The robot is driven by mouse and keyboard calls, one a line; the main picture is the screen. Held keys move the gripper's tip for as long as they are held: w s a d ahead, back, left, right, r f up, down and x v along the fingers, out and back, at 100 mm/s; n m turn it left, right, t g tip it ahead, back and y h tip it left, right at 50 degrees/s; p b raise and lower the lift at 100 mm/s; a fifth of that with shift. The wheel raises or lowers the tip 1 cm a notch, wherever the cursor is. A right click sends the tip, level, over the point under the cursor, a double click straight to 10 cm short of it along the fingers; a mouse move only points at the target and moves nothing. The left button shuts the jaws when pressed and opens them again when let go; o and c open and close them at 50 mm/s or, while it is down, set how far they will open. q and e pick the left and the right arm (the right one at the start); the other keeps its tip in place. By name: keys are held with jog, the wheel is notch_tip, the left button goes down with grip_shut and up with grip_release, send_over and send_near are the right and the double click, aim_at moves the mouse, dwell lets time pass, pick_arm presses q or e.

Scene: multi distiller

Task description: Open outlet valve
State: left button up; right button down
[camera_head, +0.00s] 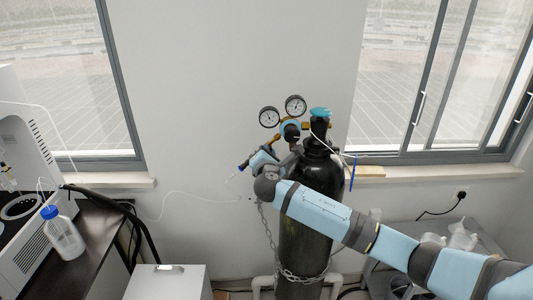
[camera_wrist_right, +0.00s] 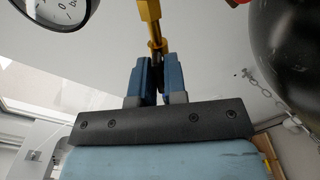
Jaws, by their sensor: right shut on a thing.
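A black gas cylinder (camera_head: 320,178) stands upright near the wall, with a regulator (camera_head: 291,130) and two round gauges (camera_head: 269,116) at its top. One gauge (camera_wrist_right: 62,12) also shows in the right wrist view. The brass outlet fitting (camera_head: 273,142) runs left and down from the regulator. It enters between the fingers in the right wrist view (camera_wrist_right: 152,22). My right gripper (camera_wrist_right: 158,75) has its two blue fingers closed around the lower end of this fitting, at the outlet valve. The fingers hide most of the valve, so its handle position cannot be told. My left gripper is not in view.
A teal-topped cylinder valve (camera_head: 320,113) is above the arm. A chain (camera_head: 300,277) loops around the cylinder. A thin white tube (camera_head: 185,193) runs along the wall. A bench with a blue-capped bottle (camera_head: 64,235) is left; a grey table (camera_head: 480,243) is right.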

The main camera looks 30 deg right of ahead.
jog(key=c, duration=1.2)
grip_release()
jog(key=b+v, duration=0.3)
jog(key=v, duration=1.1)
